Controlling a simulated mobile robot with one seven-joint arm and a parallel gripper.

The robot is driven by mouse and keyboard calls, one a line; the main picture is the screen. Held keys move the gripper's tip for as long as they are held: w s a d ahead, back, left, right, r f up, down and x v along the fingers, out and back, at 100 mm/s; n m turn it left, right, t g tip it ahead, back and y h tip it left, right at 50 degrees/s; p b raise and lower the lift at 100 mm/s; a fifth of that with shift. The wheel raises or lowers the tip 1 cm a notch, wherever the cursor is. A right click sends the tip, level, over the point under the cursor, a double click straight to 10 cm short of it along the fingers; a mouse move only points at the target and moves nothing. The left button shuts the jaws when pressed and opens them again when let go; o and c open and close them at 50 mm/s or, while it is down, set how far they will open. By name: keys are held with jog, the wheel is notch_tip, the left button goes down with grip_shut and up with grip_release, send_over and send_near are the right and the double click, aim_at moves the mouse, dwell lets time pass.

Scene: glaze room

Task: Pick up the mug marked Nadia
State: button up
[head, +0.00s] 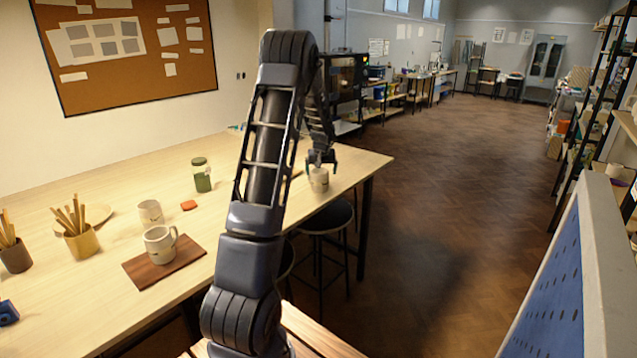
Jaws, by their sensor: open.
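A pale mug (319,181) stands upright near the far right corner of the table. My gripper (321,166) is open and points down just above this mug's rim. I cannot tell whether its fingers reach around the rim. A second pale mug (160,247), with a handle on its right and a dark mark on its side, stands on a brown wooden board. A third pale cup or mug (150,212) stands just behind it; no handle of it shows. The marks are too small to read, so I cannot tell which mug says Nadia.
Open floor (450,160) lies to the right.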

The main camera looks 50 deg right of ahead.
jog(key=x, duration=0.4)
jog(key=shift+w, duration=0.3)
jog(key=shift+r, duration=0.1)
jog(key=c, duration=1.3)
jog(key=shift+o, duration=0.2)
jog(key=shift+r, duration=0.1)
